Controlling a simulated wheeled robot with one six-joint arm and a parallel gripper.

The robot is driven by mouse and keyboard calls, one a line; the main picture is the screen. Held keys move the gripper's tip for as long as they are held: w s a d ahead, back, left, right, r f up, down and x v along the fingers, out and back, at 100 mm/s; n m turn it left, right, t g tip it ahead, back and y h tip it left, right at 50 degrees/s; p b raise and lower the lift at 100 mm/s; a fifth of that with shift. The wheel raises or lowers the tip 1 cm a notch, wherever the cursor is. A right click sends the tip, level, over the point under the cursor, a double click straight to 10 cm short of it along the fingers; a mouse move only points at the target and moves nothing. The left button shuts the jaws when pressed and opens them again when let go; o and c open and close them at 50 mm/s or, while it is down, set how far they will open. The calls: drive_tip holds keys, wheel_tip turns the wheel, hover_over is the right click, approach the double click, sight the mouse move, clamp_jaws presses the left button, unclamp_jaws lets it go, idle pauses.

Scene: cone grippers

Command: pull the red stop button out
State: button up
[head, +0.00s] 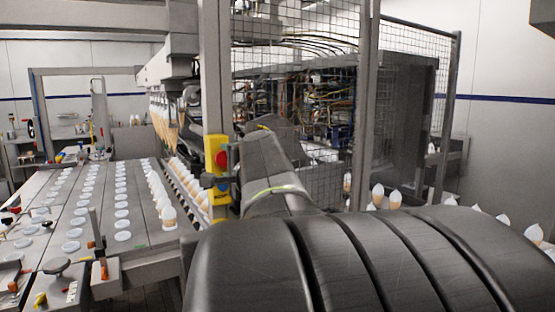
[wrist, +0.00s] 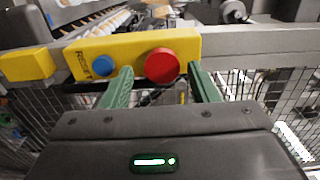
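The red stop button (wrist: 162,65) is a round red cap on a yellow control box (wrist: 125,47) in the wrist view. In the head view the red button (head: 222,159) shows on the yellow box (head: 211,172), fixed to a post. My gripper (wrist: 159,70) is open, with one green finger left of the red button and one right of it. A gap shows between the button and each finger. I cannot tell how deep the fingertips reach beside it. A blue button (wrist: 103,65) sits on the same box, just left of the left finger.
A grey rail (wrist: 255,42) runs behind the box in the wrist view. Wire mesh guarding (head: 322,185) stands behind my arm in the head view. A conveyor table (head: 105,205) with rows of white discs and cones lies to the left.

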drive_tip(key=shift+a+r, duration=0.1)
idle(0.3)
drive_tip(key=v, duration=0.7)
drive_tip(key=shift+b, duration=0.45)
drive_tip(key=shift+w, duration=0.15)
drive_tip(key=shift+p+x, duration=0.5)
drive_tip(key=shift+x, duration=3.05)
